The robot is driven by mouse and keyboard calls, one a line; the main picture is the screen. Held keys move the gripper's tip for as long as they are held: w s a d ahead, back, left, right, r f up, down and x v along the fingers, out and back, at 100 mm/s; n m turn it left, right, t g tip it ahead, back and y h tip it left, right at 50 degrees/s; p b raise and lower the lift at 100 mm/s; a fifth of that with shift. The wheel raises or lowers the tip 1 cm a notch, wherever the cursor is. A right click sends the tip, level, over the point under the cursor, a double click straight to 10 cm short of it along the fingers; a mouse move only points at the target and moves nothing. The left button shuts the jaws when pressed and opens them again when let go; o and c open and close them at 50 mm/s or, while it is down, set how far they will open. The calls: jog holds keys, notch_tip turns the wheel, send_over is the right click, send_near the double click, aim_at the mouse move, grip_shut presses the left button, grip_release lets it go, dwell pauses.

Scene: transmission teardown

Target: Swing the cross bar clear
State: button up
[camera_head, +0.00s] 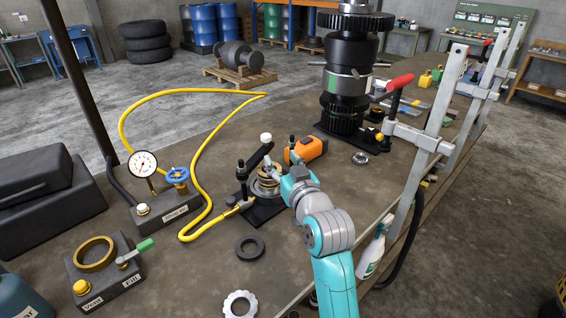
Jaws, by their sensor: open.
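A small black fixture (264,214) stands on the bench, with a brass-coloured ringed part (266,184) on it. A black cross bar (258,157) slants above this part, from the left post (242,181) towards the back right. A white knob (266,138) shows near the bar's far end. My gripper (285,171) is at the right side of the fixture, close to the ringed part and apart from the bar as far as I can see. It looks open and empty. My wrist partly hides its fingers and the fixture's right side.
A yellow hose (197,171) loops from the fixture to a gauge block (168,212) at left. An orange object (306,149) lies just behind my gripper. A tall black gear stack (346,85) stands behind. Loose rings lie in front.

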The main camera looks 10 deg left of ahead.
aim_at(261, 149)
jog(key=shift+s+d, duration=0.1)
jog(key=shift+s, duration=0.05)
jog(key=c, duration=0.5)
jog(key=shift+f+m, duration=0.15)
jog(key=shift+m, duration=0.25)
jog(key=c, duration=0.4)
jog(key=shift+d+f+m, duration=0.15)
jog(key=shift+m, duration=0.45)
grip_shut()
jog(key=w+a+f+m, duration=0.1)
jog(key=w+m, duration=0.2)
jog(key=m, duration=0.2)
jog(key=w+a+f+m, duration=0.1)
jog(key=w+m, duration=0.3)
jog(key=m, duration=0.1)
jog(key=w+a+f+m, duration=0.1)
jog(key=w+m, duration=0.2)
jog(key=m, duration=0.3)
jog(key=shift+w, duration=0.4)
